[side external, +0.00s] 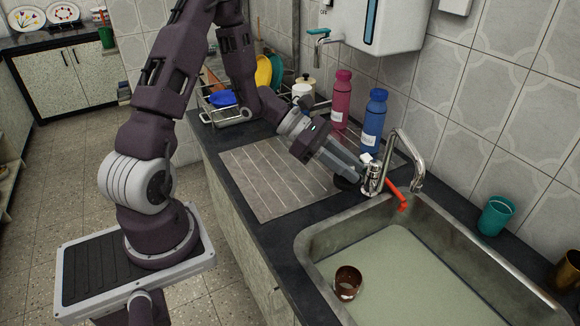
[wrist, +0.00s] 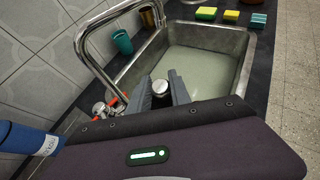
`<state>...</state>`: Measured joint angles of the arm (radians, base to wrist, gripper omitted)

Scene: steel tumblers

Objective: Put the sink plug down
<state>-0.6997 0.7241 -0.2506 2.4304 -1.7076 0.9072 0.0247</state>
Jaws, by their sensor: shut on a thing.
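My gripper (side external: 352,170) is shut and points down toward the right, over the counter beside the tap. In the wrist view, the fingers of my gripper (wrist: 160,82) close on either side of a small silver, round-topped piece, which appears to be the sink plug's knob (wrist: 160,88). In the side view, a dark round part of the sink plug (side external: 346,184) shows just below the fingertips, partly hidden. Whether it touches the counter I cannot tell. The sink (side external: 310,248) lies to the right, holding greenish water.
The chrome tap (side external: 408,150) with a red lever (side external: 397,194) stands close to the fingers. Blue (side external: 373,125) and pink (side external: 341,100) bottles stand behind. A brown cup (side external: 347,275) is in the sink. A teal cup (side external: 496,216) stands right. The ridged drainboard (side external: 260,185) is clear.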

